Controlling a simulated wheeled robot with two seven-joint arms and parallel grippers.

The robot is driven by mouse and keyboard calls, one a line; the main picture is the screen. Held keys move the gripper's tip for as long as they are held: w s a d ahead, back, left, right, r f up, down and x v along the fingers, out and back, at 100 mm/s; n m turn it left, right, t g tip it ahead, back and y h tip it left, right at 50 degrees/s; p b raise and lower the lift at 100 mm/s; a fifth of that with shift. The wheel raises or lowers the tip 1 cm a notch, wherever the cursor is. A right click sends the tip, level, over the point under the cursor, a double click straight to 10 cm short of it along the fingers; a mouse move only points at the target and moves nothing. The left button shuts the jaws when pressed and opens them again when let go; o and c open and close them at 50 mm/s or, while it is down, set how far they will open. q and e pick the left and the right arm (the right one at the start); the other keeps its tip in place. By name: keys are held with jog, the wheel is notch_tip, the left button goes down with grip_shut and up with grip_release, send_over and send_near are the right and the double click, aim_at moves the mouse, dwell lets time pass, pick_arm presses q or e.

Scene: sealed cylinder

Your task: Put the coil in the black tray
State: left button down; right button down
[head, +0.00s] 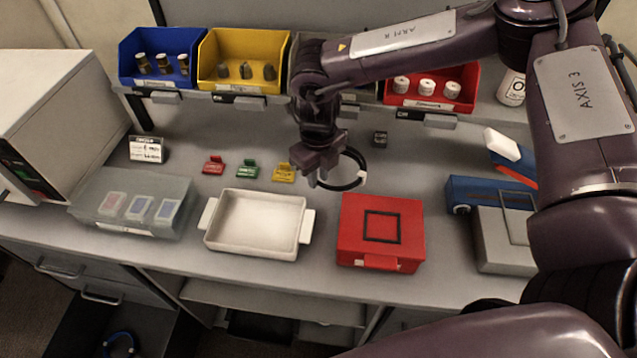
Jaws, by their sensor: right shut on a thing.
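The coil (359,157) is a thin black ring with a pale band on its right side. My right gripper (323,173) is shut on the left side of the coil and holds it over the bench, behind the red case. The coil appears to be clear of the bench top. I do not make out a black tray on the bench top; the tray in plain view is a white one (255,224) with two handles, left of the coil. My left gripper is not in view.
A red case (380,227) with a black square outline lies in front of the coil. Small red, green and yellow stands, a grey box with cards (135,208) and a blue toolbox (480,192) stand around. Blue, yellow and red bins (157,58) line the back shelf.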

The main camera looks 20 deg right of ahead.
aim_at(319, 196)
jog(key=shift+f+p, duration=0.3)
jog(key=shift+f, duration=1.8)
jog(key=shift+f, duration=0.1)
jog(key=c, duration=1.6)
grip_release()
jog(key=shift+o, duration=0.2)
